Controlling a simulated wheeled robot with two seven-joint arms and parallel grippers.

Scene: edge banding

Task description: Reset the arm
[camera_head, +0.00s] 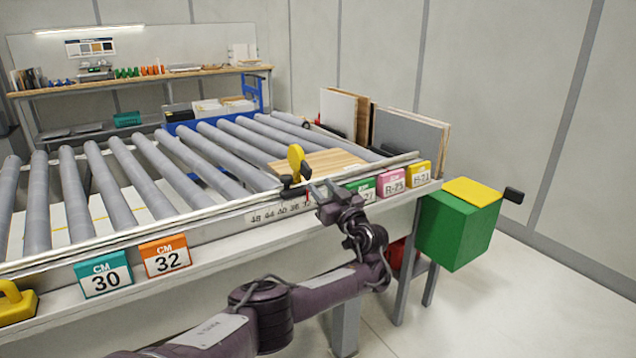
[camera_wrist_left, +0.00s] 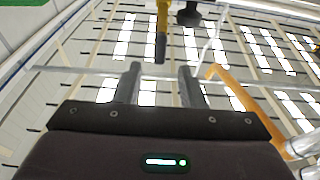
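My left arm comes in from the bottom of the head view, and its gripper (camera_head: 322,188) is at the front rail of the roller table (camera_head: 225,222). In the left wrist view the two fingers of this gripper (camera_wrist_left: 158,78) stand apart with nothing between them. A yellow round-headed piece with a black part (camera_head: 296,160) is just beyond the fingers. A yellow and black piece also shows in the left wrist view (camera_wrist_left: 161,22), past the fingertips. My right gripper is in neither view.
A wooden board (camera_head: 318,163) lies on the rollers behind the gripper. Number signs, including a teal 30 (camera_head: 103,279) and an orange 32 (camera_head: 165,257), line the front rail. A green box with a yellow top (camera_head: 455,232) is at the right end. Upright panels (camera_head: 408,135) stand behind. Clear floor lies right.

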